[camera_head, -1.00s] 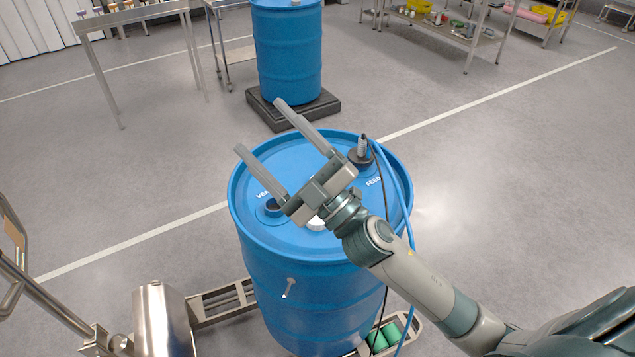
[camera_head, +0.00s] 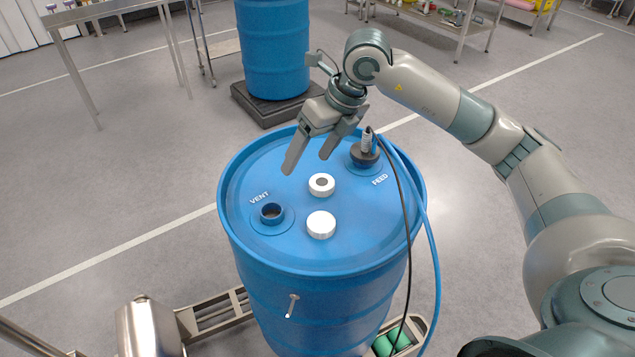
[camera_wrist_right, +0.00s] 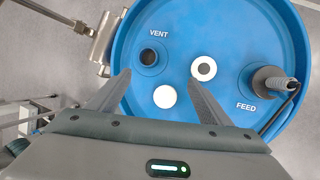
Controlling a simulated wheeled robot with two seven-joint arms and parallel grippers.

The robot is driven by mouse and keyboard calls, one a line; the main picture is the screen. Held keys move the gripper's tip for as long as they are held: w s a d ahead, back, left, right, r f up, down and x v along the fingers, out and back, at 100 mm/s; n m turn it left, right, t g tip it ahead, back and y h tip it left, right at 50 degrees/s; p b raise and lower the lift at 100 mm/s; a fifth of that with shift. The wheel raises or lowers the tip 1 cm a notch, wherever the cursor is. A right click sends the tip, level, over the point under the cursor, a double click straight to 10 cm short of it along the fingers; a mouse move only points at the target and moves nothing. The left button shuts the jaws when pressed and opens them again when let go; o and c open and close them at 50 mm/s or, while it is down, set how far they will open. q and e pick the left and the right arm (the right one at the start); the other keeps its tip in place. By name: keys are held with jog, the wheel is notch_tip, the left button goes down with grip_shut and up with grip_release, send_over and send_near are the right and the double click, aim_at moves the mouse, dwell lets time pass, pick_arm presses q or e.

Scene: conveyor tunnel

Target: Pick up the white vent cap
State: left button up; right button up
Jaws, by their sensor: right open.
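Two white round pieces lie on top of the blue drum (camera_head: 235,200). One is a plain white cap (camera_head: 321,225); the other is a white ring-like cap with a dark centre (camera_head: 321,185). The frames do not label which is the vent cap. The open VENT port (camera_head: 271,212) is to their left. My right gripper (camera_head: 307,164) is open and empty, above the drum's far part, fingers pointing down. In the right wrist view, the plain cap (camera_wrist_right: 165,96) appears between the fingers (camera_wrist_right: 160,77) and the ring-like cap (camera_wrist_right: 204,68) beyond the right fingertip. My left gripper is not in view.
The FEED fitting (camera_head: 365,152) stands on the drum's right, with a blue hose (camera_head: 426,225) and a black cable running down. A second blue drum (camera_head: 272,50) on a dark pallet stands behind.

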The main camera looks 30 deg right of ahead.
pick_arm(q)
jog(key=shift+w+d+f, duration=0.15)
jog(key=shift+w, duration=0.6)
pick_arm(e)
jog(key=w+d+r+m+h, duration=0.1)
jog(key=d+h, duration=0.2)
jog(key=d, duration=0.4)
jog(key=shift+w+d+r, duration=0.3)
jog(key=shift+w, duration=0.1)
jog(key=p, duration=0.4)
send_over(327, 185)
jog(key=f, duration=1)
jog(key=shift+s+f, duration=0.2)
jog(key=shift+s, duration=0.05)
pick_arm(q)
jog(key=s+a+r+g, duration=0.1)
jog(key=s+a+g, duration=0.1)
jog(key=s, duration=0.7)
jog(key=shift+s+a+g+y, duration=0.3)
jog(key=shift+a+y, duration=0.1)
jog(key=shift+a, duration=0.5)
pick_arm(e)
jog(key=shift+w+a+f, duration=0.1)
jog(key=shift+w+f, duration=0.1)
jog(key=shift+f, duration=0.5)
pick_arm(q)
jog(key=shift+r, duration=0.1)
